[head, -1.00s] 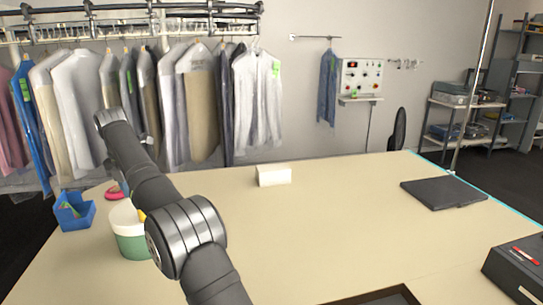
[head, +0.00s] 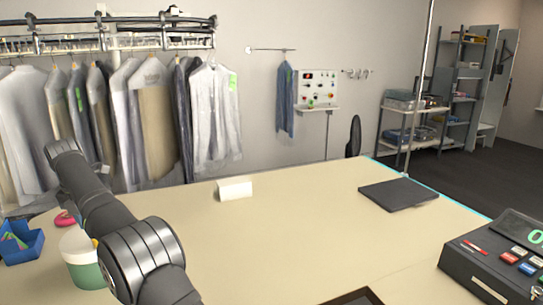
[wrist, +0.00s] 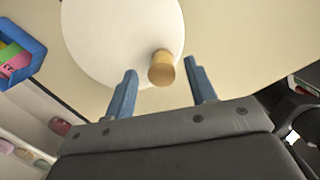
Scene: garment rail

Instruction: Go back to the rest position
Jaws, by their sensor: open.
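My gripper (wrist: 161,66) shows in the wrist view with two blue fingers apart, open and with nothing held. A round white lid-like top with a tan knob (wrist: 161,72) lies beyond the fingertips. The knob appears between the tips in the picture; I cannot tell how far it is from them. In the head view my dark arm rises at the left, and the gripper itself is hidden. A white and green tub (head: 83,260) stands partly behind the arm.
A blue bin (head: 22,243) with coloured pieces is left of the tub; it also shows in the wrist view (wrist: 28,38). A white block (head: 235,189), a dark flat pad (head: 398,194) and a keypad device (head: 497,258) are on the table (head: 300,235). Garments (head: 215,115) hang behind. The table's middle is clear.

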